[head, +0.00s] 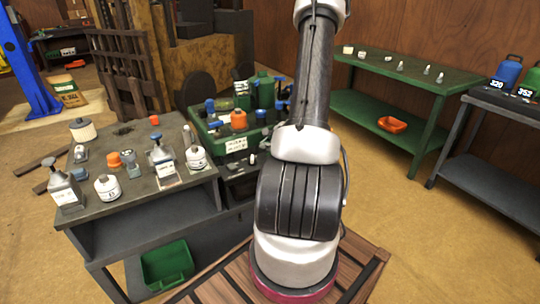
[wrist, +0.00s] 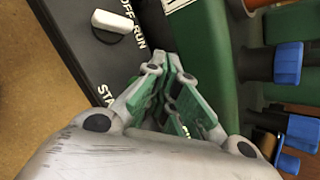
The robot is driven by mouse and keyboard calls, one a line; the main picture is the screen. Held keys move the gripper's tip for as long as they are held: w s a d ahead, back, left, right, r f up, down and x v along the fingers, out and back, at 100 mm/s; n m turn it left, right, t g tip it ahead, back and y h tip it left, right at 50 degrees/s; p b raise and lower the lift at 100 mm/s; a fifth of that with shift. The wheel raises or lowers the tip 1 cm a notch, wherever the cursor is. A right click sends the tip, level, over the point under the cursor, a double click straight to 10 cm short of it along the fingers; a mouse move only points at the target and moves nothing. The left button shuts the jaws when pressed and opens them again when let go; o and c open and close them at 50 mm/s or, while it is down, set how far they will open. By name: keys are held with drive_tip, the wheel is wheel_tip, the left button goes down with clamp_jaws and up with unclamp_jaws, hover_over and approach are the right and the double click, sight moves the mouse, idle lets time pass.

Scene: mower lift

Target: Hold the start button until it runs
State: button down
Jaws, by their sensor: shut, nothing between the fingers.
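In the wrist view a dark control panel (wrist: 85,52) carries the printed words OFF and RUN beside a white switch knob (wrist: 112,21). The letters STA show lower on the panel, and my gripper covers the rest of the word. The start button itself is not visible; my gripper hides that part of the panel. My gripper (wrist: 172,72) is shut and empty, its green-padded fingertips together over the panel near the lettering. I cannot tell whether the tips touch anything. In the head view my gripper is out of sight.
A green body (wrist: 215,50) and blue-capped items (wrist: 287,62) stand close on the right in the wrist view. In the head view, a grey bench (head: 130,200) with bottles is left, a green table (head: 440,84) right. Open floor lies on the right.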

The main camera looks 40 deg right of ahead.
drive_tip(key=shift+f, duration=0.4)
drive_tip(key=shift+f, duration=0.5)
idle(1.2)
drive_tip(key=shift+r, duration=0.9)
drive_tip(key=shift+r, duration=2.55)
